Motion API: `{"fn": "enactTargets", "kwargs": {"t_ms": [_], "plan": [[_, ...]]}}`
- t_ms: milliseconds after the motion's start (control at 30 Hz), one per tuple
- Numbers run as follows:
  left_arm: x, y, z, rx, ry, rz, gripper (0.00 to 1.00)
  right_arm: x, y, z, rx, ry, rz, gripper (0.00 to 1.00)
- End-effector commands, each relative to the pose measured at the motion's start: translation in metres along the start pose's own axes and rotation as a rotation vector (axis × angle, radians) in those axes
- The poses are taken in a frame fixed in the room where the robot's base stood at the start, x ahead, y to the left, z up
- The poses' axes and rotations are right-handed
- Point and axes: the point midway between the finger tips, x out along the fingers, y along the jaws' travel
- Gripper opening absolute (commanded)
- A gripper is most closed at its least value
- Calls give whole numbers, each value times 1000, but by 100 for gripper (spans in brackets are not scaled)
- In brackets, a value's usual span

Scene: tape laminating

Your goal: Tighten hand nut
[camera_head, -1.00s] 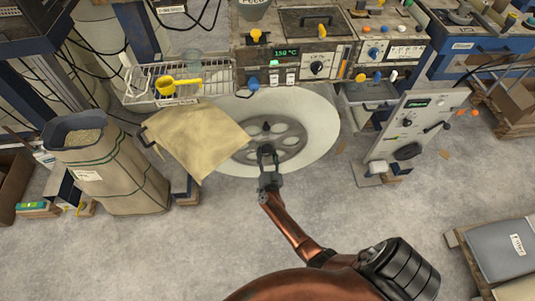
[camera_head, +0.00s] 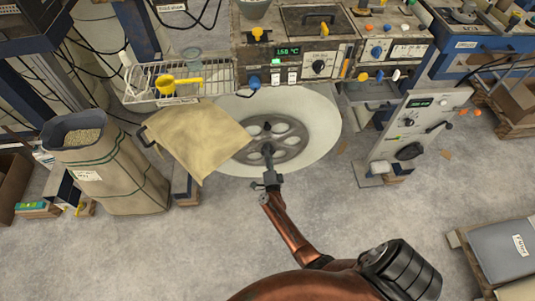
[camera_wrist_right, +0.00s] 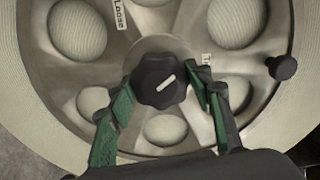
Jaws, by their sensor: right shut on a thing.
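The hand nut (camera_wrist_right: 160,80) is a black lobed knob with a white pointer line, at the hub of a grey metal wheel (camera_wrist_right: 70,75) in the right wrist view. Its pointer tilts up and to the right. A "Loose" label (camera_wrist_right: 120,14) sits on the upper left of the wheel; another label, partly hidden by a finger, sits right of the nut. My right gripper (camera_wrist_right: 160,92), with green-padded fingers on both sides of the nut, is shut on it. My left gripper is out of view.
A smaller black knob (camera_wrist_right: 282,67) sticks out of the wheel. A cream roll (camera_head: 318,120) surrounds the wheel, with a tan sheet (camera_head: 198,138) hanging left. The control panel (camera_head: 290,60) and wire basket (camera_head: 170,82) are above. Floor in front is clear.

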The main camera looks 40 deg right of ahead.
Motion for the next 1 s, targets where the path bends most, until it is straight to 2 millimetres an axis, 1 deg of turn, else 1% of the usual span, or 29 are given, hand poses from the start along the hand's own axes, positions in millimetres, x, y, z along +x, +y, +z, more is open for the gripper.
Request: {"fn": "enactTargets", "kwargs": {"t_ms": [67,167,500,767,1000], "plan": [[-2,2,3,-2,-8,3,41,0,1,1,76,-1,1,22],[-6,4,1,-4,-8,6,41,0,2,1,170,-1,2,22],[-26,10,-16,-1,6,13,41,0,1,1,458,0,2,22],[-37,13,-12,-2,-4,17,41,0,1,1,597,-1,2,22],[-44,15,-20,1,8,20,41,0,0,1,656,-1,2,22]]}}
